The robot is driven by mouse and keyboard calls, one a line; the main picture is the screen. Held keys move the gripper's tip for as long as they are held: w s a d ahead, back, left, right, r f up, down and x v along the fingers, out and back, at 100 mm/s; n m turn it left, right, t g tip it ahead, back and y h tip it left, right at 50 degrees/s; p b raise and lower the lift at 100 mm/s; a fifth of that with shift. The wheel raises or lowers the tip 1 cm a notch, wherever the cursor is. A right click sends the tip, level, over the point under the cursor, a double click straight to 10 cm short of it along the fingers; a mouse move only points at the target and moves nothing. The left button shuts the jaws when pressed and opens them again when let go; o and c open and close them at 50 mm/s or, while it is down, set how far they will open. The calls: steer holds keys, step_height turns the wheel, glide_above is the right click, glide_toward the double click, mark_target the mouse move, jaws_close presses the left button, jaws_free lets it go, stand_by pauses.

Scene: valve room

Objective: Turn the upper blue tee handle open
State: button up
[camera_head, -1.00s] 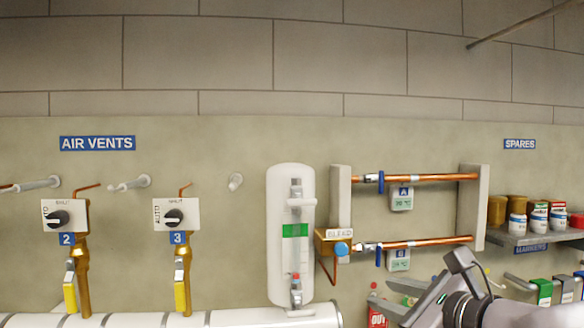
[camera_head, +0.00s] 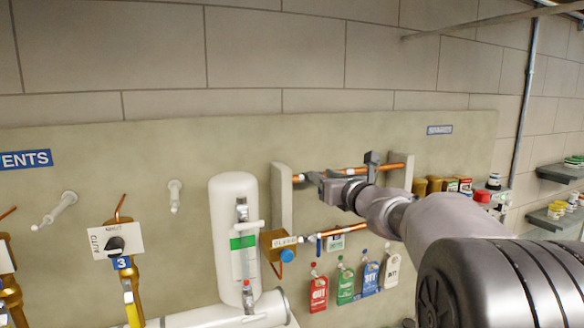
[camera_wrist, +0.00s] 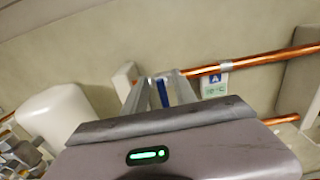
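The upper blue tee handle (camera_wrist: 162,93) shows in the wrist view as a narrow blue bar at the left end of the upper copper pipe (camera_wrist: 255,63). My gripper (camera_wrist: 160,82) has one finger on each side of it, with narrow gaps visible, so the fingers look open around it. Whether the handle touches a finger is unclear. In the head view, my gripper (camera_head: 312,179) is in front of the upper pipe (camera_head: 396,166) and hides the handle.
The lower blue handle (camera_head: 319,245) hangs on the lower copper pipe (camera_head: 345,230). Several coloured tags (camera_head: 345,281) hang below. A grey bracket (camera_head: 282,199) stands close to the left.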

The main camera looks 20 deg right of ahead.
steer(key=shift+w+a, duration=0.1)
steer(key=shift+w, duration=0.85)
steer(key=shift+s, duration=0.1)
jaws_close()
steer(key=n+b, duration=0.4)
steer(key=b, duration=0.1)
steer(key=a+f+n+b, duration=0.1)
steer(key=n+b, duration=0.4)
steer(key=b, duration=0.1)
steer(key=a+f+n+b, duration=0.1)
steer(key=n+b, duration=0.4)
steer(key=b, duration=0.1)
steer(key=shift+a, duration=0.15)
steer(key=shift+f+n+b, duration=0.2)
steer(key=shift+n+b, duration=1.1)
steer(key=shift+n, duration=0.8)
